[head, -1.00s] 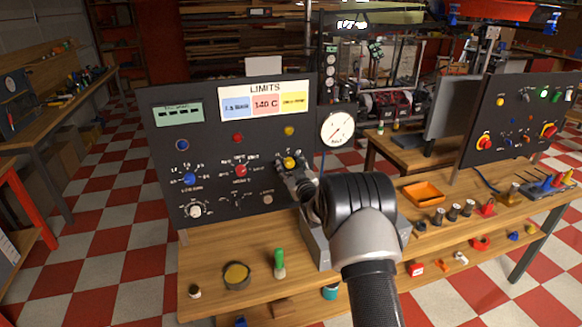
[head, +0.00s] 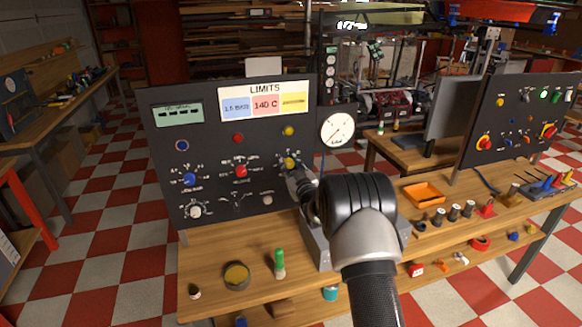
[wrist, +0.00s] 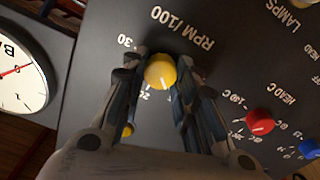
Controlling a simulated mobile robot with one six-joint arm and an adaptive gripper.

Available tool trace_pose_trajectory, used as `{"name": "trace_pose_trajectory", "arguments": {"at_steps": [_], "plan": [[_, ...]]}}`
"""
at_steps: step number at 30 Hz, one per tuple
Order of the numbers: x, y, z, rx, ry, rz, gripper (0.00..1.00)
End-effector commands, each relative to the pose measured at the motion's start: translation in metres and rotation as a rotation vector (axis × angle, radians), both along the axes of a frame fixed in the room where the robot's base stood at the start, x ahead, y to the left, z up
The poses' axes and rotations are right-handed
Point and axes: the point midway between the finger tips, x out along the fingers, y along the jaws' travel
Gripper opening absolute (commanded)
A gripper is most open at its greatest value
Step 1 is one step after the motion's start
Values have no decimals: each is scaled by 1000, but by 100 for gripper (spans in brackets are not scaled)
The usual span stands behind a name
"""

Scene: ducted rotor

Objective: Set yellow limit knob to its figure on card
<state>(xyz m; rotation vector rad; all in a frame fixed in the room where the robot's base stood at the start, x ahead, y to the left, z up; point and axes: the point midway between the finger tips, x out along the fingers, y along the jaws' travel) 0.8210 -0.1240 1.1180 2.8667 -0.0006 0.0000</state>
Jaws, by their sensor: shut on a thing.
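The yellow limit knob (head: 289,163) is on the right part of the dark panel (head: 215,140). It also shows in the wrist view (wrist: 160,72), beside the print "RPM /100". My gripper (wrist: 160,80) is shut on this knob, one finger on each side. A "30" and part of another figure show near the knob; the fingers hide the rest of its scale. The LIMITS card (head: 265,100) is at the panel's top, with a blue, a red and a yellow field. The blue one seems to read 2.5 BAR and the red 140 C; the yellow text is too blurred to read.
The red knob (head: 241,171) and blue knob (head: 190,179) sit left of the yellow one. A round white dial gauge (head: 338,129) stands close at the panel's right edge. A green-handled tool (head: 279,263) and a round tin (head: 236,275) are on the bench.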

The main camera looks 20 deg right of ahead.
Motion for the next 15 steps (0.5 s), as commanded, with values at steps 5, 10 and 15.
{"name": "trace_pose_trajectory", "arguments": {"at_steps": [5, 10, 15], "plan": [[0, 0, -1, 47, 0, 0, 4], [0, -1, -1, 149, -1, 0, 4], [0, -1, -2, 291, -1, 0, 4]]}}
